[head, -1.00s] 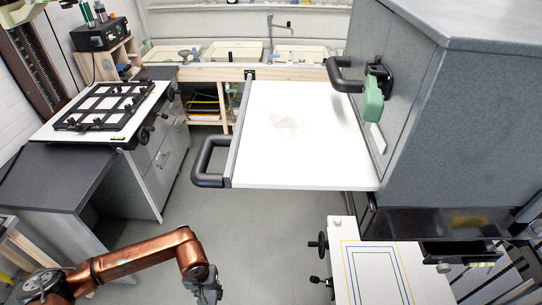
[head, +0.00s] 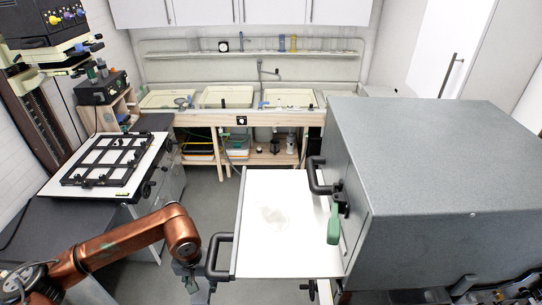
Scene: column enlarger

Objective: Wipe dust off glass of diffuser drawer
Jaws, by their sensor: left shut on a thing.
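The diffuser drawer (head: 310,255) stands pulled out to the left of the grey enlarger head, its pale glass panel facing up. A faint grey-beige patch of dust (head: 275,217) lies near the middle of the panel. A black bar handle (head: 212,257) sits on the drawer's left front edge. My left gripper (head: 201,293) points down at the bottom edge, just left of and below this handle in the picture. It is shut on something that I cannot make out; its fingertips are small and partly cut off. My right gripper is not in view.
A black-framed easel (head: 105,162) lies on the left bench. Sinks with trays (head: 226,97) line the back. Floor is open between them.

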